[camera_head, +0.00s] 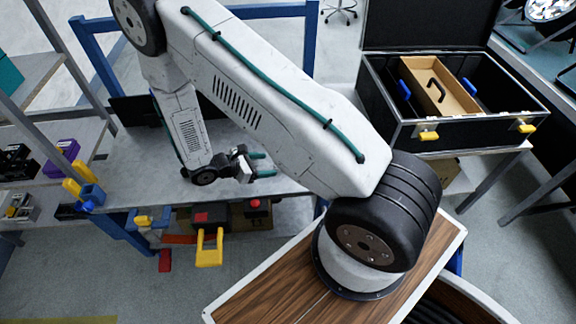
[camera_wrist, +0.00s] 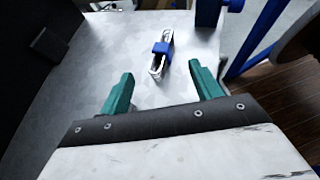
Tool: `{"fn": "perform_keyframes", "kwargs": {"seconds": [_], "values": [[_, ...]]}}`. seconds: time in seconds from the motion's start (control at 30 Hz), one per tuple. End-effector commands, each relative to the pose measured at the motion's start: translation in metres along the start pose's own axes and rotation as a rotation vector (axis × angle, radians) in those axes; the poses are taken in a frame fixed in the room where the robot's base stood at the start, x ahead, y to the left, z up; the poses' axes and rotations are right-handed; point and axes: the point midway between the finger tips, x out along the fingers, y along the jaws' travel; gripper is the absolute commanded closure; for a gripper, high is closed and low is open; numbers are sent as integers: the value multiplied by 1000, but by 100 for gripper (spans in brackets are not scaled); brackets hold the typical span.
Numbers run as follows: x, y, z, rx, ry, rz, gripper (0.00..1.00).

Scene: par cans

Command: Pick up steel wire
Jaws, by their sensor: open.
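The steel wire (camera_wrist: 155,68) looks like a narrow silvery-white loop with a blue band around its middle. It lies on the grey metal tabletop (camera_wrist: 110,45) in the wrist view. My gripper (camera_wrist: 160,72) has two teal fingers spread wide apart with nothing held between them. The near end of the wire shows between the fingertips in the picture, and most of it extends ahead of them; the height gap cannot be told. In the head view my gripper (camera_head: 265,164) is over the workbench (camera_head: 130,165), and I cannot make out the wire there.
Blue frame posts (camera_wrist: 208,12) stand to the right of the wire, and a dark block (camera_wrist: 48,44) is at the left. Yellow-handled clamps (camera_head: 208,248) hang at the bench front. An open black case (camera_head: 450,95) stands at the right. The bench left of my gripper is mostly clear.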

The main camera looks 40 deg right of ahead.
Motion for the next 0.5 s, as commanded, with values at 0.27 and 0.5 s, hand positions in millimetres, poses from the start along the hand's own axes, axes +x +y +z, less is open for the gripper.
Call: {"fn": "perform_keyframes", "kwargs": {"seconds": [0.27, 0.5], "values": [[33, -1, 3, -2, -2, -3, 36], [67, 0, 7, -1, -1, -4, 36]]}}
